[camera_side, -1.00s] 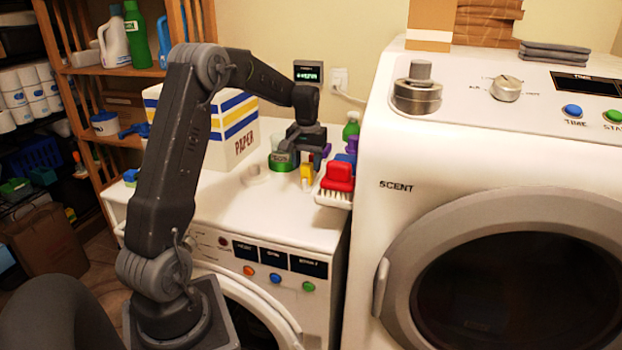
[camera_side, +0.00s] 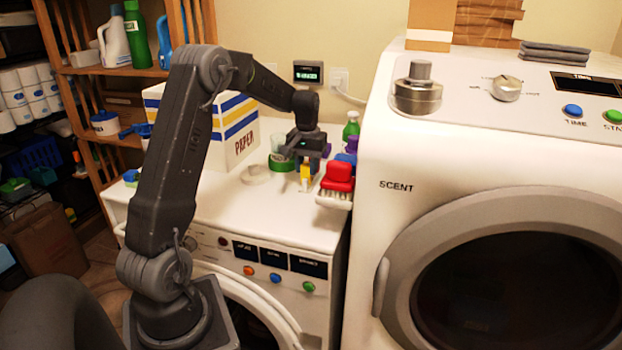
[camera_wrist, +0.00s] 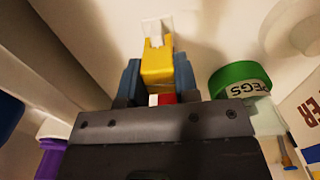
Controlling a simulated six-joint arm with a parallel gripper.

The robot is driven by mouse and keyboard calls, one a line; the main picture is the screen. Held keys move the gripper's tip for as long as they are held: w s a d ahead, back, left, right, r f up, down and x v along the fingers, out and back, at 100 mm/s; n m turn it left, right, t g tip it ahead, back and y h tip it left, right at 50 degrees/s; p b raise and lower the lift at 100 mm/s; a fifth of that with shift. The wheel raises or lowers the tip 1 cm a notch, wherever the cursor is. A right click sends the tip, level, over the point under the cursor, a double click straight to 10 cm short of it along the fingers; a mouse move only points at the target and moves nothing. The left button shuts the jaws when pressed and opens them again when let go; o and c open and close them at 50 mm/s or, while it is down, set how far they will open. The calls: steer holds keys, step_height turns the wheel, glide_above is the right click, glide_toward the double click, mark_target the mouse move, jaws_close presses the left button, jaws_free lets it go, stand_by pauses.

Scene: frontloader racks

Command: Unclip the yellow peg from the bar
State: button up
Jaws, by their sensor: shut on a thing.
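The yellow peg (camera_side: 305,174) is upright between the fingers of my gripper (camera_side: 307,165), above the white washer top in the side view. In the wrist view the yellow peg (camera_wrist: 156,62) sits between the two blue fingers of my gripper (camera_wrist: 157,78), which are shut on it. A small white piece (camera_wrist: 153,28) shows at the peg's far end; I cannot tell whether it is part of the bar. A red and white bit shows behind the peg. The bar cannot be made out clearly, so whether the peg still touches it is unclear.
A green-banded cup marked PEGS (camera_wrist: 240,80) stands close beside my gripper. A red brush (camera_side: 338,177) lies just right of the peg, by the taller machine (camera_side: 372,150). A striped PAPER box (camera_side: 222,145) stands left.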

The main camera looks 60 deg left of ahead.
mark_target(307, 164)
steer(key=shift+r, duration=0.95)
jaws_close()
steer(key=shift+r, duration=2.35)
steer(key=shift+a, duration=0.1)
